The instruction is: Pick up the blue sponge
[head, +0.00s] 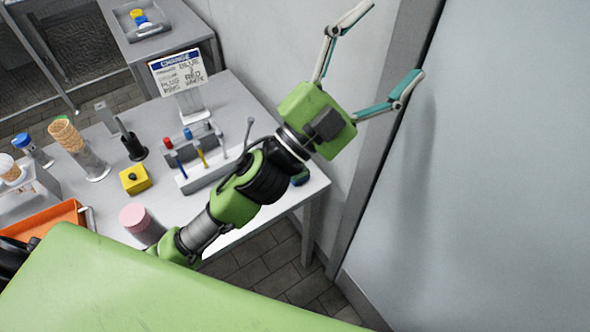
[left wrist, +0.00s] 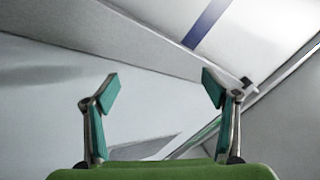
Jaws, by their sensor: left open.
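My left gripper (head: 388,48) is raised above the right end of the table, close to the wall and door panel. Its two teal-padded fingers are spread wide with nothing between them. The left wrist view also shows it open and empty (left wrist: 162,92), with only pale wall surfaces beyond. I cannot clearly make out a blue sponge. A small dark blue and green object (head: 301,177) lies at the table's right end, partly hidden behind my left arm; I cannot tell whether it is the sponge. My right gripper is not in view.
The grey table (head: 232,92) holds a sign (head: 177,73), a rack (head: 205,165), a yellow box (head: 134,179), a pink-topped cylinder (head: 140,222), a cone stack (head: 66,138) and an orange tray (head: 62,215). A farther table has a tray (head: 151,31) with yellow and blue items.

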